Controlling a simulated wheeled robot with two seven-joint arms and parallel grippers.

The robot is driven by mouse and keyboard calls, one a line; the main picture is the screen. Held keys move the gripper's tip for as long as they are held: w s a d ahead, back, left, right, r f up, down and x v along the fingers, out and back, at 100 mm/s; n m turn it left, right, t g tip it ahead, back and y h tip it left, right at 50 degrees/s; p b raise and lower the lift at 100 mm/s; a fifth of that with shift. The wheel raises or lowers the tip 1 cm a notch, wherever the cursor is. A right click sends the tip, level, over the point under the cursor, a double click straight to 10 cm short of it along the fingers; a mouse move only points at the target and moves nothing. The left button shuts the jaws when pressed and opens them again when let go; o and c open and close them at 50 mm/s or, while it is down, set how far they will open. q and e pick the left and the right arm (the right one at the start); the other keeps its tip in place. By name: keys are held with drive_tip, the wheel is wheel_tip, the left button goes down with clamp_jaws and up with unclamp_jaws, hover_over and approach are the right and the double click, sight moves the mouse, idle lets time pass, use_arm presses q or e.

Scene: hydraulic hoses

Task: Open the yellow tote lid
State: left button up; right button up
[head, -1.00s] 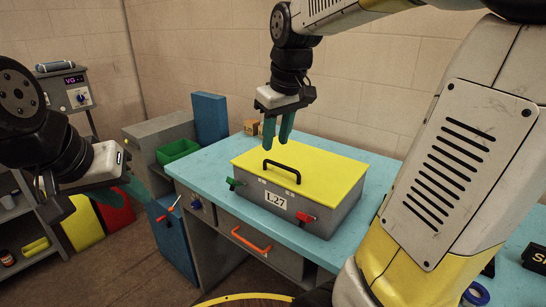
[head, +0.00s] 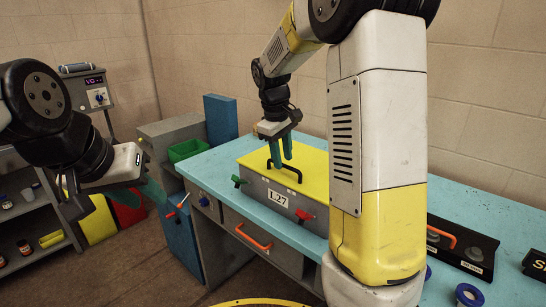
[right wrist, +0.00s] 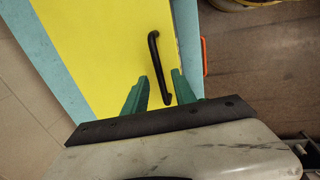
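The grey tote (head: 290,213), marked L27, stands on the blue bench with its yellow lid (head: 310,158) shut. A black bar handle (head: 285,174) is on the lid; it also shows in the right wrist view (right wrist: 155,60). A green latch (head: 238,181) and a red latch (head: 303,215) are on the tote's front. My right gripper (head: 280,160) points down over the lid, open and empty, with the handle's near end between its green fingers in the right wrist view (right wrist: 160,92). My left gripper (head: 158,195) is left of the bench, away from the tote; its opening is unclear.
My right arm hides the tote's right end. The blue bench top (head: 228,157) is clear left of the tote. A dark case with an orange handle (head: 440,237) and blue rings (head: 468,294) lie on the right. A green bin (head: 187,149) stands at the back left.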

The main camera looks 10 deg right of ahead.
drive_tip(key=shift+f, duration=0.4)
clamp_jaws()
idle(1.2)
